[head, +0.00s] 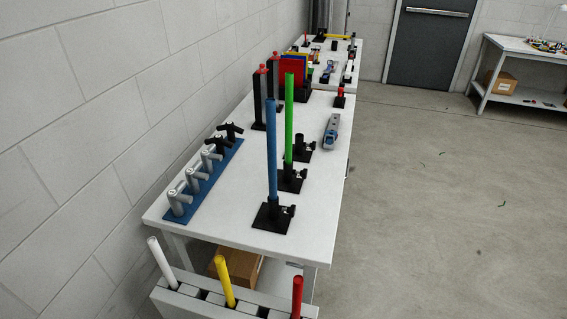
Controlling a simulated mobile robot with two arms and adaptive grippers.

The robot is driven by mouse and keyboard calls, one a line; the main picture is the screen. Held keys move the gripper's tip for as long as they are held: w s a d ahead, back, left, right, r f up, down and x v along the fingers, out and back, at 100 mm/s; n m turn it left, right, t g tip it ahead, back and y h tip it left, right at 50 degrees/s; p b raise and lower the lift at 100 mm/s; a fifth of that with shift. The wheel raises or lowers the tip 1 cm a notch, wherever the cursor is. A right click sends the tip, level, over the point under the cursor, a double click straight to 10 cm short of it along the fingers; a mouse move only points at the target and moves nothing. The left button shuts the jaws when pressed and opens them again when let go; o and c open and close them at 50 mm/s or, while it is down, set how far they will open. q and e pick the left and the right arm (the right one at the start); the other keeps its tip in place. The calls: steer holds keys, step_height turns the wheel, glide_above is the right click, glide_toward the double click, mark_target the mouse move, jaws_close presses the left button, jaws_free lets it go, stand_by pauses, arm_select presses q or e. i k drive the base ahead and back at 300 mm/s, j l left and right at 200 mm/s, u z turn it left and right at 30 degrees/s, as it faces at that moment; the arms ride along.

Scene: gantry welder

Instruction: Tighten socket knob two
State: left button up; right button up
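Three black sockets on square bases stand in a row on the white table (235,215). The nearest socket (272,214) holds an upright blue rod (271,150), and a small black knob (289,209) sits on its right side. The middle socket (289,177) holds an upright green rod (289,115) and has a similar side knob (296,173). The far socket (299,148) appears empty. No numbers are readable on the sockets, and how tight the knobs are cannot be seen. Neither of my grippers is in view.
A blue rack of grey and black clamp-like parts (203,177) lies along the wall. A grey tool (331,131) lies to the right of the sockets. A front holder (188,294) carries white, yellow and red rods. Floor to the right (440,220) is mostly clear.

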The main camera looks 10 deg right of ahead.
mark_target(303, 172)
steer(key=i+l+z, duration=0.25)
steer(key=l, duration=0.15)
steer(key=i+l+u, duration=0.1)
steer(key=u, duration=0.8)
steer(key=l+u, duration=0.25)
steer(key=l, duration=0.25)
steer(key=l+u, duration=0.25)
steer(key=l, duration=0.25)
steer(key=k+l+u, duration=0.25)
steer(key=l, duration=0.2)
steer(key=l+u, duration=0.25)
steer(key=l, duration=0.25)
